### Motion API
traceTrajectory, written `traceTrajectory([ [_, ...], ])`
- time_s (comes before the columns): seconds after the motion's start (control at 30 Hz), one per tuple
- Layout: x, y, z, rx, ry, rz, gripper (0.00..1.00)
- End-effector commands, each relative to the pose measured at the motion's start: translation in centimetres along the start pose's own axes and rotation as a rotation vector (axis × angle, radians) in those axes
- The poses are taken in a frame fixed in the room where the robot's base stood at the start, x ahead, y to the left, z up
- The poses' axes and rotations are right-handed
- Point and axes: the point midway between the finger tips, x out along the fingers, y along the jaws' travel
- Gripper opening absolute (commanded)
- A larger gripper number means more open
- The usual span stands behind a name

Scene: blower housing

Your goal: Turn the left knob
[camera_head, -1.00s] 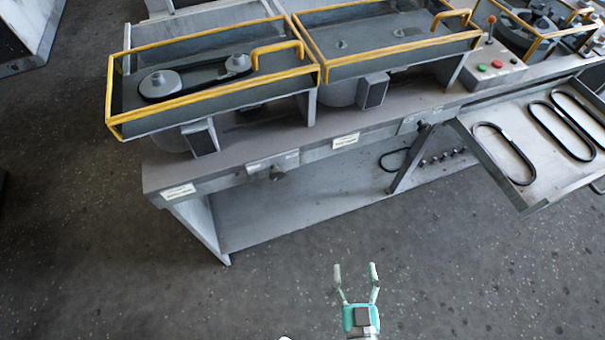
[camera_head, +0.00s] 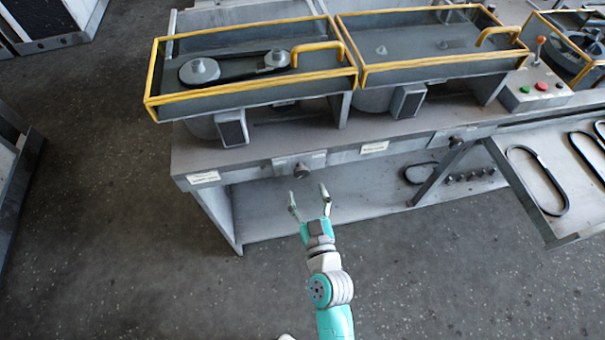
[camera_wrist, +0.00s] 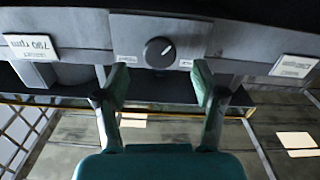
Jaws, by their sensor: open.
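The left knob (camera_head: 301,170) is a dark round knob on a grey plate at the front edge of the bench. In the wrist view the knob (camera_wrist: 160,52) is black with a light pointer line, and it shows between and beyond my fingertips. My gripper (camera_head: 309,196) is open and empty, in front of and slightly below the knob in the head view. The fingers look apart from the knob. A second knob (camera_head: 455,141) sits farther right along the same edge.
Labels flank the knob plate, one reading 780 rpm (camera_wrist: 32,47). Above are yellow-railed housings, the left one (camera_head: 165,105) with a belt on two pulleys. A tray (camera_head: 520,185) with belts juts out at right. A control box (camera_head: 540,90) has red and green buttons. Floor in front is clear.

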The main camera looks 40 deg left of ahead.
Motion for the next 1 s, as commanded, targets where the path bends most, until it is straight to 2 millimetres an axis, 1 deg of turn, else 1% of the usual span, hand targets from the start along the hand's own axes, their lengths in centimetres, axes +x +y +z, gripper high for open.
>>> traceTrajectory([
  [0.03,1.0,0.0,-0.1,-0.001,0.002,-0.001,0.69],
  [0.2,3.6,0.0,-0.1,-0.001,0.001,-0.001,0.69],
  [0.4,5.5,0.0,0.0,-0.001,0.001,0.000,0.69],
  [0.57,6.0,0.0,0.0,0.000,0.000,0.000,0.69],
  [0.8,6.0,0.0,0.0,0.000,0.000,0.000,0.69],
  [0.83,6.0,0.0,0.0,0.000,0.000,0.000,0.64],
  [0.87,6.0,0.0,0.0,0.000,0.000,0.000,0.57],
  [0.9,6.0,0.0,0.0,0.000,0.000,0.000,0.47],
  [0.97,6.0,0.0,0.0,0.000,0.000,0.000,0.32],
  [1.0,6.0,0.0,0.0,0.000,0.000,0.000,0.22],
])
